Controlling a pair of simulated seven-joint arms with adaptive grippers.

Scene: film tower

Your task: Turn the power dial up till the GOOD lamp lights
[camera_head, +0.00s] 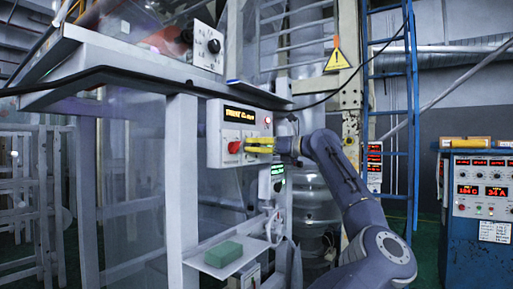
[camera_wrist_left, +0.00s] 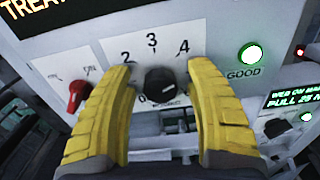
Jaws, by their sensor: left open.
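The power dial (camera_wrist_left: 160,83) is a black knob on a white panel, with the numbers 2, 3 and 4 around its top. I cannot make out where its pointer sits. The round GOOD lamp (camera_wrist_left: 250,53), right of the dial, glows bright green. My left gripper (camera_wrist_left: 163,85) has its yellow fingers open, one on each side of the dial; I cannot tell whether they touch it. In the head view the left gripper (camera_head: 259,145) is at the front of the treater box (camera_head: 218,155), and it hides the dial. My right gripper is not in view.
A red switch (camera_wrist_left: 78,97) is left of the dial; it also shows in the head view (camera_head: 234,147). An amber display (camera_head: 239,115) tops the box. A shelf with a green block (camera_head: 223,253) is below. A blue cabinet (camera_head: 462,245) stands far right.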

